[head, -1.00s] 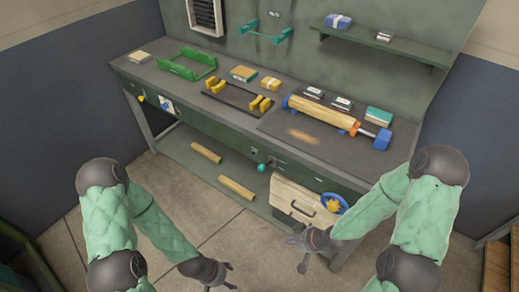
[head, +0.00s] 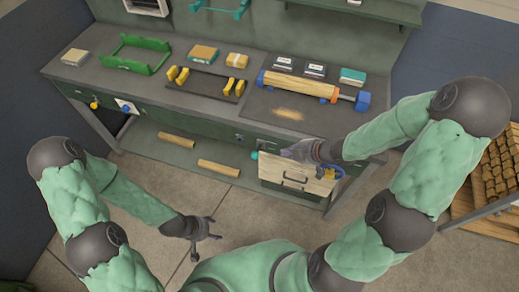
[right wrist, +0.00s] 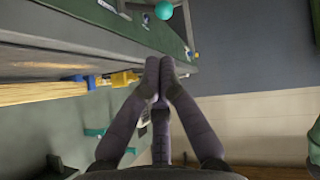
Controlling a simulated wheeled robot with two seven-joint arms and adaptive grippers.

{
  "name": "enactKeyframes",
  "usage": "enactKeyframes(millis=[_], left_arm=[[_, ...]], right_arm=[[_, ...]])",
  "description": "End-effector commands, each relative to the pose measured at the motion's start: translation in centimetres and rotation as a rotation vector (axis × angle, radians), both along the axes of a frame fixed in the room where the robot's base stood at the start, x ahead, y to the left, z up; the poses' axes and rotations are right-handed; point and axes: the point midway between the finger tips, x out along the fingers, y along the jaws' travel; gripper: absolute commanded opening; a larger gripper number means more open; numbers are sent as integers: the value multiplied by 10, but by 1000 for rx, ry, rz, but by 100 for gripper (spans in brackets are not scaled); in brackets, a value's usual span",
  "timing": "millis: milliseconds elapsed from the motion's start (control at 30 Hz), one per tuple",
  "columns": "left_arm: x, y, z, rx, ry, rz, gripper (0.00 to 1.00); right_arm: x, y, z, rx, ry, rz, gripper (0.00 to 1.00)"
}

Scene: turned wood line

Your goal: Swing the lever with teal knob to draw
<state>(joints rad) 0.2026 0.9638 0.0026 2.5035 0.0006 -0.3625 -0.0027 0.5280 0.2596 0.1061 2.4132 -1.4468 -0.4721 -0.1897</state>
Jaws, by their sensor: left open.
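The teal knob (head: 255,155) is at the front of the bench, just left of the wooden drawer front. In the right wrist view the teal knob (right wrist: 164,10) shows at the top edge, ahead of the fingers and apart from them. The lever's arm is hard to make out. My right gripper (head: 292,152) is in front of the bench just right of the knob. In the right wrist view its fingertips (right wrist: 159,68) are together with nothing seen between them. My left gripper (head: 212,228) is open and empty over the floor, left of the drawer.
The bench (head: 200,110) carries a green frame (head: 135,55) and a wooden roller (head: 297,86). Floor in front is clear.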

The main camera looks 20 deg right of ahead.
Motion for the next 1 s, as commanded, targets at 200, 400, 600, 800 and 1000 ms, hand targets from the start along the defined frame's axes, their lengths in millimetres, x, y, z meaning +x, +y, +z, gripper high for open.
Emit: enactKeyframes(millis=[200, 400, 600, 800, 1000], left_arm=[[0, 0, -1, 0, 0, 0, 64], [0, 0, -13, 0, 0, 0, 64], [0, 0, -34, 0, 0, 0, 64], [0, 0, -54, 0, 0, 0, 64], [0, 0, -69, 0, 0, 0, 64]], right_arm=[[1, 1, -2, 1, 1, -1, 0], [10, 9, -16, 2, 2, 0, 0], [28, 26, -41, 3, 3, 1, 0], [48, 43, -67, 1, 3, 1, 0], [65, 57, -87, 2, 3, -1, 0]])
